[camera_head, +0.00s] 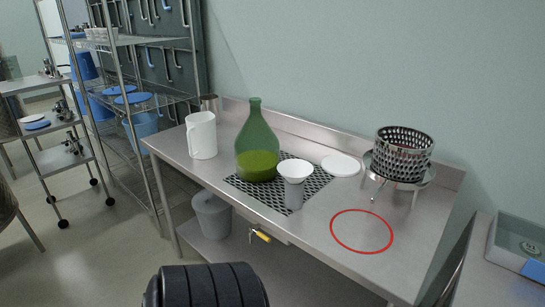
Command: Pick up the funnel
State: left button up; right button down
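The white funnel (295,169) is near the middle of the steel table, to the right of a green glass bottle (257,150). Its wide round mouth faces up, and a grey narrower part shows below it. I cannot tell whether that part is the funnel's own stem or a separate vessel holding it. It stands upright at the front edge of a black perforated mat (318,182). Neither of my grippers is in view.
A white pitcher (201,136) stands left on the steel table (260,205). A white disc (341,165) and a perforated metal basket (402,153) on a legged stand are right. A red ring (361,231) marks bare tabletop. Wire shelving (135,41) stands left.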

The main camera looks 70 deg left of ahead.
aim_at(295, 171)
jog(key=k+j+u, duration=0.1)
jog(key=u, duration=1.85)
jog(key=i+j+z, duration=0.15)
jog(key=j+z, duration=0.25)
jog(key=i+j+z, duration=0.1)
jog(key=j+z, duration=0.3)
jog(key=l, duration=0.1)
